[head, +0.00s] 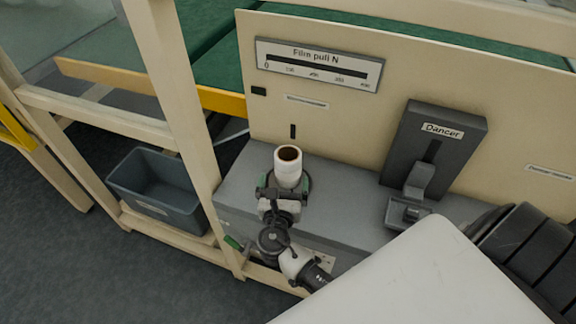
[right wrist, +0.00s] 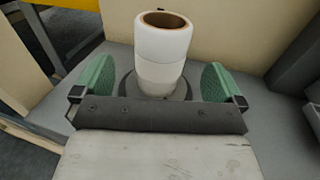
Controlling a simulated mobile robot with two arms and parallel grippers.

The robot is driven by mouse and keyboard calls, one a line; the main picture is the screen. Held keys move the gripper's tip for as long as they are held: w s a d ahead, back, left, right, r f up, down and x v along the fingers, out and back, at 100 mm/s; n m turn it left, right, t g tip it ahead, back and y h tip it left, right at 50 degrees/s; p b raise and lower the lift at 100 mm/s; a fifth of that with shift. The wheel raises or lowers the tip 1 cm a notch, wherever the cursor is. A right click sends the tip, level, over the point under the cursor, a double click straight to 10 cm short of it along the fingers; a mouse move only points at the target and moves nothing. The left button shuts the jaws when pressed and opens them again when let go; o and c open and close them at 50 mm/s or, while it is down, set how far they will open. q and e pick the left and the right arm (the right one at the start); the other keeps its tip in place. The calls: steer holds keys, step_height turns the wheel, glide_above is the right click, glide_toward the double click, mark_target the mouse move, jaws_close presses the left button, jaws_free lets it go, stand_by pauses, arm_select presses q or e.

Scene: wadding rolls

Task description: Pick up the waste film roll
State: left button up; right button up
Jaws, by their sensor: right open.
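The film roll (head: 288,168) is a white upright cylinder with a brown hollow core. It stands on a dark round base on top of a grey cabinet (head: 240,188), in front of a cream panel. It also shows in the right wrist view (right wrist: 163,60). My right gripper (head: 283,184) is at the near side of the roll. In the right wrist view its green finger pads (right wrist: 160,88) stand apart on the left and right of the roll's lower part, with gaps to both sides. My left gripper is not in view.
A grey bin (head: 155,185) sits on the frame's lower shelf at the left, behind a cream post (head: 180,90). A dark block labelled Dancer (head: 432,150) stands right of the roll. The panel (head: 350,110) with a Film pull gauge closes off the back.

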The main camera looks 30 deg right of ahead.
mark_target(287, 170)
steer(key=shift+x, duration=1.1)
steer(key=p+x, duration=0.1)
steer(key=x, duration=0.4)
steer(key=shift+d+r, duration=0.1)
steer(key=shift+w+d, duration=0.15)
steer(key=shift+c, duration=0.5)
steer(key=c, duration=1)
